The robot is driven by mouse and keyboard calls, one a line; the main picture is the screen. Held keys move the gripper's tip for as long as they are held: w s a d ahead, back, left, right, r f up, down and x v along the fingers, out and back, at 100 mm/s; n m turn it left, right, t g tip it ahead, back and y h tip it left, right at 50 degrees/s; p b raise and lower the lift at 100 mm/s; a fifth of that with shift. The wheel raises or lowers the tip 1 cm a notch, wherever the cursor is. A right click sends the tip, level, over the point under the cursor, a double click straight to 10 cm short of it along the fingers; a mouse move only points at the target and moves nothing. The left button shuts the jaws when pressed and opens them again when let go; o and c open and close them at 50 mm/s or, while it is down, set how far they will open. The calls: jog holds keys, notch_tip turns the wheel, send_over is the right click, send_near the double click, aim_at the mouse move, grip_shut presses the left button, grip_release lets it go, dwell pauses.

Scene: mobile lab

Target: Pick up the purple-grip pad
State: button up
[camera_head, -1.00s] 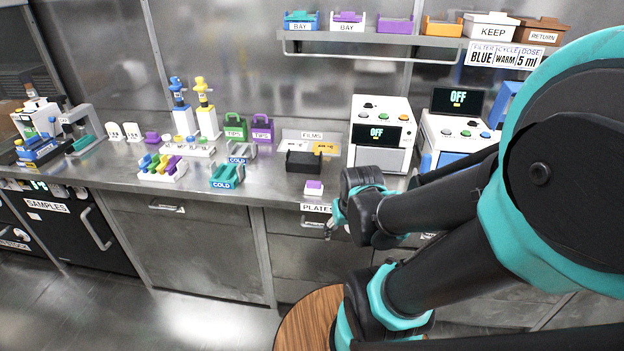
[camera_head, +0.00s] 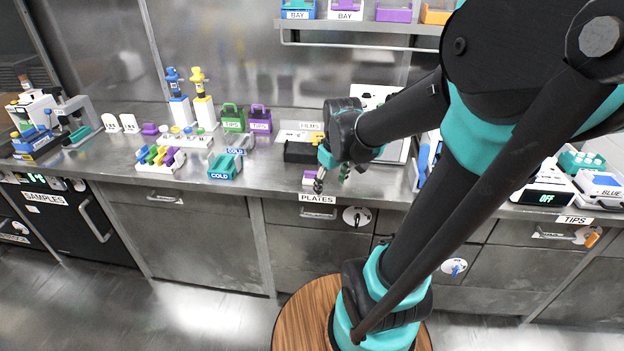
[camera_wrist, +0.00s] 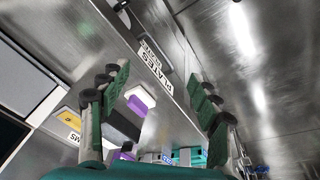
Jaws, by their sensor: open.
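A small white block with a purple top (camera_head: 309,177) sits near the counter's front edge, above the PLATES label. It looks like the purple-grip pad. It also shows in the wrist view (camera_wrist: 140,99), purple and white, between the two fingers and beyond them. My gripper (camera_head: 333,176) is just right of the block and partly overlaps it in the head view. In the wrist view my gripper (camera_wrist: 157,76) has its green fingers wide apart with nothing between the tips. Whether a finger touches the block cannot be told.
A black tray (camera_head: 299,152) stands behind the block. A blue-green COLD holder (camera_head: 224,168) and a rack of coloured items (camera_head: 160,160) stand to the left. A smaller purple piece (camera_head: 150,129) lies further left. A shelf (camera_head: 360,27) hangs above. Bare counter lies left of the block.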

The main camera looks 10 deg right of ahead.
jog(key=w+a+r+n+g, duration=0.3)
jog(key=w+r+n, duration=0.6)
jog(key=w+r, duration=0.3)
send_near(312, 172)
notch_tip(312, 172, down, 5)
jog(key=shift+d+f, duration=0.15)
jog(key=shift+f, duration=2.65)
jog(key=shift+c, duration=0.5)
jog(key=c, duration=1.1)
jog(key=shift+c, duration=0.3)
jog(key=shift+r, duration=0.15)
notch_tip(312, 172, up, 20)
